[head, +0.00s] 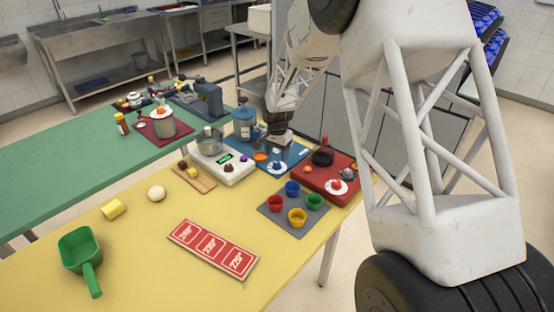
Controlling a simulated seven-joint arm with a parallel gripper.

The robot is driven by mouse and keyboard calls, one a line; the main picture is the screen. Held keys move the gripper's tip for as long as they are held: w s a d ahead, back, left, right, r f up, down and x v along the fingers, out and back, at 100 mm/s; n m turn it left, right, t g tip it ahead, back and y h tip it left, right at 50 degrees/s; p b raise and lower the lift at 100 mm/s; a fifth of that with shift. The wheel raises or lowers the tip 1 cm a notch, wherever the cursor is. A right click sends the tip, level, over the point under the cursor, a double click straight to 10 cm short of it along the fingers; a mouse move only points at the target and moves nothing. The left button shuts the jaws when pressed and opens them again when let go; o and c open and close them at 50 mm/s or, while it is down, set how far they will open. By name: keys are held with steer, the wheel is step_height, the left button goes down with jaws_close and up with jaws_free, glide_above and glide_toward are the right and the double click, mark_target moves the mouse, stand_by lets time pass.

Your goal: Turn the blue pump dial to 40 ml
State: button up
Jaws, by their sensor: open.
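The blue pump (296,152) stands at the far end of the yellow table, a flat blue base with a blue container at its back left. Its dial (278,168), a white disc with a blue knob, sits at the front of the base. The scale marks are too small to read, so the setting cannot be told. My gripper (277,148) is open and points down above the blue base, just behind the dial as seen here. It partly hides the base. Whether its fingers touch anything cannot be told.
A red unit (313,177) with a white dial stands close right. A white device (236,174) with a metal pot stands left. Coloured cups on a grey mat (272,207) lie in front. A red card (213,247) and green scoop (78,250) lie nearer, with free yellow tabletop around.

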mark_target(277, 163)
steer(key=shift+r, duration=1.65)
steer(key=shift+s+d+r, duration=0.15)
steer(key=shift+s+r, duration=0.15)
steer(key=shift+r, duration=0.1)
steer(key=s+d+r+n, duration=0.1)
steer(key=s+d+r, duration=0.2)
steer(key=s+r, duration=0.4)
steer(key=s+d+r+n+t, duration=0.1)
steer(key=s+d+r, duration=0.2)
steer(key=s+r, duration=0.35)
steer(key=s+d+r+n, duration=0.15)
steer(key=s+r, duration=0.25)
steer(key=s, duration=0.5)
steer(key=s+d+r+n, duration=0.1)
steer(key=s+d, duration=0.1)
steer(key=s, duration=1.1)
steer(key=s+d+r+n+t, duration=0.1)
steer(key=s+d+n, duration=0.1)
steer(key=s, duration=1.1)
steer(key=shift+s+d+t, duration=0.2)
steer(key=shift+d+t, duration=0.1)
steer(key=shift+d, duration=0.4)
